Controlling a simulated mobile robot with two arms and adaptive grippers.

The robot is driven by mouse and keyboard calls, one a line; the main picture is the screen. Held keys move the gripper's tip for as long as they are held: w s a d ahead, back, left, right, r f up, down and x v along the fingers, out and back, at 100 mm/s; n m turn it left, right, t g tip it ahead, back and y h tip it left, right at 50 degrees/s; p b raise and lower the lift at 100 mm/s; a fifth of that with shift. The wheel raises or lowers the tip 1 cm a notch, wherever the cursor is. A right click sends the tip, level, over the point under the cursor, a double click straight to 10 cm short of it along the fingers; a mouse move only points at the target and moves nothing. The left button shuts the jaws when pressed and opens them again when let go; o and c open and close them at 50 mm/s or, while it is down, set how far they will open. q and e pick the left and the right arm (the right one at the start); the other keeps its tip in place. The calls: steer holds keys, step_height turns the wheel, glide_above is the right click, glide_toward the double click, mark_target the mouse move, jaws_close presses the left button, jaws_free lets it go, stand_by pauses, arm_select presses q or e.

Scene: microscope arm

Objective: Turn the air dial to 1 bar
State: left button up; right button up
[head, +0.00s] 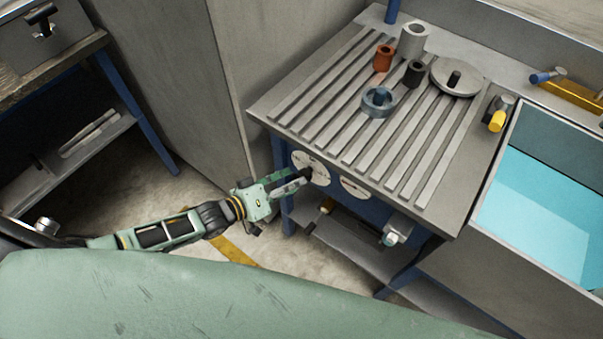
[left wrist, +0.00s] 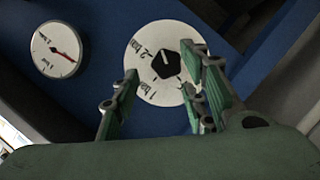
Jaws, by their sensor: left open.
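The air dial is a white round plate with a black angular knob (left wrist: 172,66) on a blue panel in the left wrist view. In the head view the dial plate (head: 304,160) is on the bench front, partly covered by my left gripper (head: 303,180). That gripper is open, and it shows in the left wrist view (left wrist: 165,70) with its fingers on either side of the knob; contact is unclear.
A white gauge (left wrist: 57,48) with a red needle is beside the dial, also in the head view (head: 355,187). The slatted bench top (head: 340,110) above holds several small parts. A water basin (head: 545,205) is at right. A shelf (head: 350,245) lies below.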

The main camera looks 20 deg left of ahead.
mark_target(307, 173)
arm_select(q)
steer(key=x, duration=0.4)
steer(key=shift+f, duration=0.1)
steer(key=shift+a, duration=0.1)
steer(key=c, duration=1)
arm_select(e)
steer(key=shift+w+a+r, duration=0.1)
steer(key=shift+w+a, duration=0.3)
steer(key=shift+w, duration=0.25)
steer(key=shift+r, duration=0.1)
